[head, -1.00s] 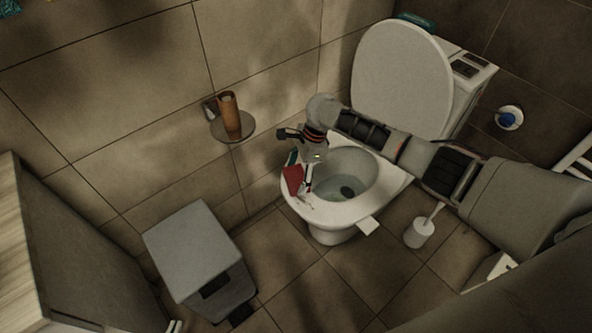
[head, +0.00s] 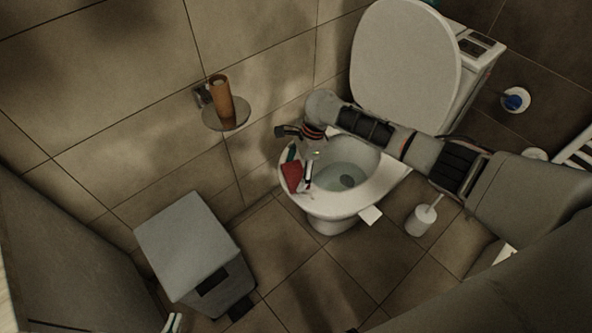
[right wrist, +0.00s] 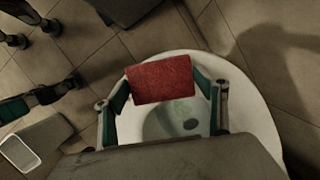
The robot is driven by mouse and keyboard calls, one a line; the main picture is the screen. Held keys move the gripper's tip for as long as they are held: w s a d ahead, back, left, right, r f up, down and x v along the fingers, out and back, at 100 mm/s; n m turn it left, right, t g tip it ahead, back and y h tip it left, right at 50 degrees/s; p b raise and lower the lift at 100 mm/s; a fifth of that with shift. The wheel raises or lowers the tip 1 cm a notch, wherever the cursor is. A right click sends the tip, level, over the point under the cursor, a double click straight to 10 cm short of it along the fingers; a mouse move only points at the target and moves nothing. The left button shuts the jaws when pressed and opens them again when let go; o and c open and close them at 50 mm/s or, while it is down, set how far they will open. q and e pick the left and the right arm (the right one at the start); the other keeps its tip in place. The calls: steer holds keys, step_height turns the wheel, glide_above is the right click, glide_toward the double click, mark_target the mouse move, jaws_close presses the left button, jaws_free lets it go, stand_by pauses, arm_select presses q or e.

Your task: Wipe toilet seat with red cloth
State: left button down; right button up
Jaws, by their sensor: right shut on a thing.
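The red cloth (head: 291,177) is a small folded pad at the left front of the toilet seat (head: 335,209). My right gripper (head: 300,165) reaches over the bowl from the right and is shut on the cloth. In the right wrist view the cloth (right wrist: 160,79) spans between its two teal-padded fingers, above the seat rim (right wrist: 258,120). I cannot tell whether the cloth touches the seat. The lid (head: 405,60) is up. What appears to be my left gripper (right wrist: 15,108) is partly in the right wrist view at the left edge; its opening is unclear.
A grey bin (head: 187,245) stands left of the toilet. A small wall shelf (head: 222,121) holds a brown cup (head: 222,98). A white toilet brush holder (head: 420,220) stands to the right. Tiled floor between the bin and toilet is clear.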

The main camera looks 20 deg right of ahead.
arm_select(q)
steer(key=shift+s+f, duration=0.15)
steer(key=shift+f, duration=0.2)
arm_select(e)
steer(key=shift+f, duration=1.15)
steer(key=shift+s+d+r, duration=0.1)
steer(key=shift+s+r, duration=0.1)
steer(key=shift+r, duration=0.05)
steer(key=shift+s+d+p, duration=0.2)
steer(key=shift+s+p, duration=0.3)
steer(key=shift+p, duration=0.15)
steer(key=shift+s+d+p, duration=0.15)
steer(key=shift+s+p, duration=0.35)
steer(key=shift+p, duration=0.1)
arm_select(q)
steer(key=w+r+t, duration=0.1)
steer(key=w+r, duration=0.2)
steer(key=r, duration=0.3)
arm_select(e)
steer(key=shift+s+f, duration=0.1)
steer(key=shift+s, duration=0.25)
